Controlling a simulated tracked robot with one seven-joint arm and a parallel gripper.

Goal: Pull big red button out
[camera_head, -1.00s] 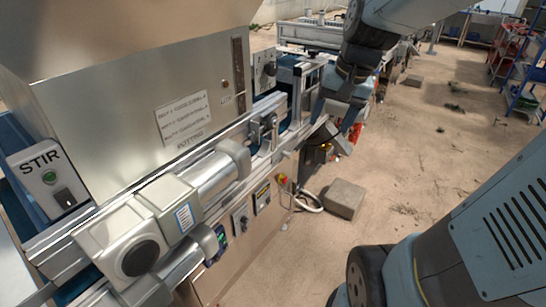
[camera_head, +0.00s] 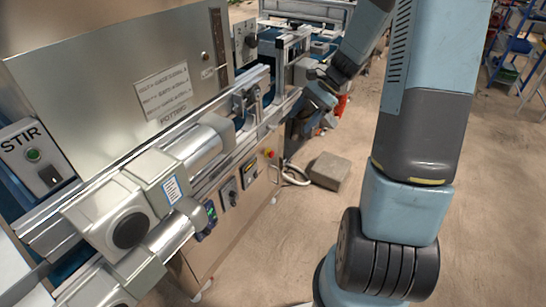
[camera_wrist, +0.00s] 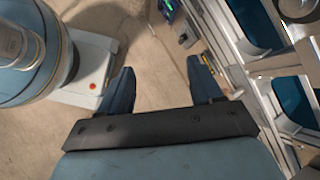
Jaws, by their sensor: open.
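The big red button (camera_head: 269,153) is small in the head view, red with yellow around it. It sits on the lower front panel of the steel machine, at the right end of the row of controls. My gripper (camera_wrist: 161,64) is open and empty in the wrist view, with bare ground between its two fingers. In the head view my gripper (camera_head: 317,102) is near the far end of the machine, above and to the right of the button and apart from it. I cannot make out the button in the wrist view; the right finger may hide it.
A display (camera_head: 210,213) and a dark knob (camera_head: 232,197) are left of the button. Motor housings (camera_head: 130,222) jut out at the near left. A concrete block (camera_head: 329,171) and a pale hose (camera_head: 294,174) lie on the ground. Open ground is at the right.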

